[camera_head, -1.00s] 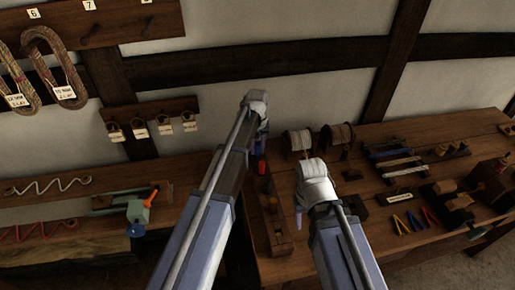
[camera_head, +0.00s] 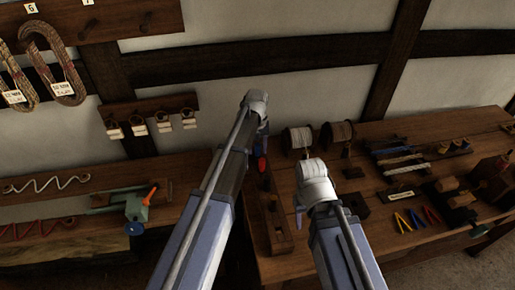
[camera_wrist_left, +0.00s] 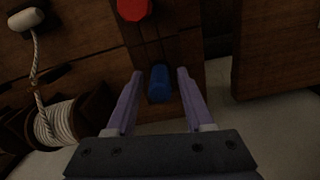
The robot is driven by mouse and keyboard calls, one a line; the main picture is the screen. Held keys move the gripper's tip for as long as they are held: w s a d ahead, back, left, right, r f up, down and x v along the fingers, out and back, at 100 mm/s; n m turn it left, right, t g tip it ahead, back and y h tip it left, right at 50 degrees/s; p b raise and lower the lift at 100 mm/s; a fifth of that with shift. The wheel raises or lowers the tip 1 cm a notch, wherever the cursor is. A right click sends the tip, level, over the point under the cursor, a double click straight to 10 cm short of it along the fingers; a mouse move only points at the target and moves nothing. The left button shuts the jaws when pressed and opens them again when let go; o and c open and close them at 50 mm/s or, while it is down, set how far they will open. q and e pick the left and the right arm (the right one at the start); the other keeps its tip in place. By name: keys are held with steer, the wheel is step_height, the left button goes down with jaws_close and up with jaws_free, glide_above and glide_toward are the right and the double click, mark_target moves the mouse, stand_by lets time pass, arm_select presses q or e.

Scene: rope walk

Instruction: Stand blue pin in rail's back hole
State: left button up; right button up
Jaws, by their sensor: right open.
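In the left wrist view the blue pin (camera_wrist_left: 159,84) sits between the two fingers of my left gripper (camera_wrist_left: 158,88), with a gap on each side. My left gripper is open. The pin appears upright at the back end of the wooden rail (camera_wrist_left: 148,108); its lower end is hidden. A red pin (camera_wrist_left: 133,9) stands further along the rail. In the head view the rail (camera_head: 279,243) runs along the bench's left edge, partly hidden by my left arm. My right gripper (camera_head: 300,213) is open and empty, right of the rail.
Two rope spools (camera_head: 298,139) (camera_head: 337,134) stand at the back of the bench, close right of my left gripper. Tools and wooden blocks (camera_head: 452,148) fill the right side. A vise (camera_head: 138,208) sits on the left bench.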

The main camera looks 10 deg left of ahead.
arm_select(q)
steer(key=shift+o, duration=0.8)
steer(key=shift+r, duration=0.1)
step_height(320, 180, up, 8)
steer(key=p, duration=0.8)
steer(key=shift+f, duration=0.2)
